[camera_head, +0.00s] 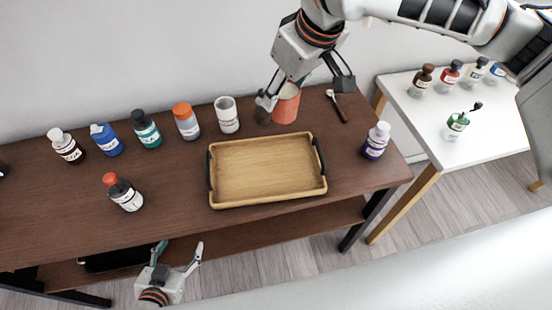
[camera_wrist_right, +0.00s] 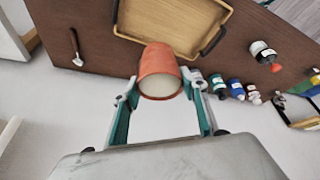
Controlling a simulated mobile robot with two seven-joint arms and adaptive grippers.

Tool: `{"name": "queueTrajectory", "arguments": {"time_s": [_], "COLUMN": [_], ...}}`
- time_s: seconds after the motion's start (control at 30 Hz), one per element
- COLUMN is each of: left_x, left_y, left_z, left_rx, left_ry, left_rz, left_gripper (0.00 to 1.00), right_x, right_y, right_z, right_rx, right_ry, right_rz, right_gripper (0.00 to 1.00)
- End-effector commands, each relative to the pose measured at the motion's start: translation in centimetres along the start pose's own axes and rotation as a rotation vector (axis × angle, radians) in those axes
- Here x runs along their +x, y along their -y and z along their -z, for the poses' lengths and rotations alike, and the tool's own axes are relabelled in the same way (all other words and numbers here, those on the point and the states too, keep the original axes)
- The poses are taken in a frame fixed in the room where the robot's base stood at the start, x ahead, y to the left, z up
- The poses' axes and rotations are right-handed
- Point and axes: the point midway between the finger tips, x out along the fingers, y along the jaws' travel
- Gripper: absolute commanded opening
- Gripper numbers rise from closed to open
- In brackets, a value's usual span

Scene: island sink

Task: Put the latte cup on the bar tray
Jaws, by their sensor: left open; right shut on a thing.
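The latte cup, an orange-red cup (camera_head: 287,108) with a pale inside, is at the back of the brown table, just behind the tray's right half. My right gripper (camera_head: 303,90) is shut on it, one finger on each side. The cup also shows between the fingers in the right wrist view (camera_wrist_right: 158,68). I cannot tell whether its base touches the table. The bar tray (camera_head: 268,198), light wood with dark handles, lies empty in the middle of the table. It shows in the right wrist view (camera_wrist_right: 148,8). My left gripper (camera_head: 178,258) is open and empty, low in front of the table.
A white labelled cup (camera_head: 227,116) and an orange-capped bottle (camera_head: 186,122) stand behind and left of the tray. A purple bottle (camera_head: 376,141) stands right of it, a red-capped bottle (camera_head: 123,192) left. A spoon (camera_head: 337,107) lies right of the latte cup. The white side table (camera_head: 418,122) holds several bottles.

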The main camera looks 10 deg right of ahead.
Motion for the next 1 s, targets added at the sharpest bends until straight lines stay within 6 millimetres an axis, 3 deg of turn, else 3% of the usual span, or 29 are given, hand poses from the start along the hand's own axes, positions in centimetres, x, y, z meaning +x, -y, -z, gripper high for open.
{"name": "queueTrajectory", "arguments": {"time_s": [0.17, 0.63, 1.0], "left_x": [0.2, 1.9, 2.5], "left_y": [-0.1, -0.8, -1.0], "left_z": [-0.6, -4.6, -6.0], "left_rx": [0.0, -0.002, -0.003], "left_ry": [0.002, 0.024, 0.033], "left_rz": [0.0, -0.005, -0.007], "left_gripper": [0.62, 0.62, 0.62], "right_x": [1.9, 12.4, 15.1], "right_y": [0.0, 0.4, 0.5], "right_z": [-1.1, -5.5, -6.6], "right_rx": [-0.001, 0.001, -0.001], "right_ry": [0.003, 0.004, 0.0], "right_rz": [0.004, 0.004, 0.002], "right_gripper": [0.15, 0.15, 0.15]}}
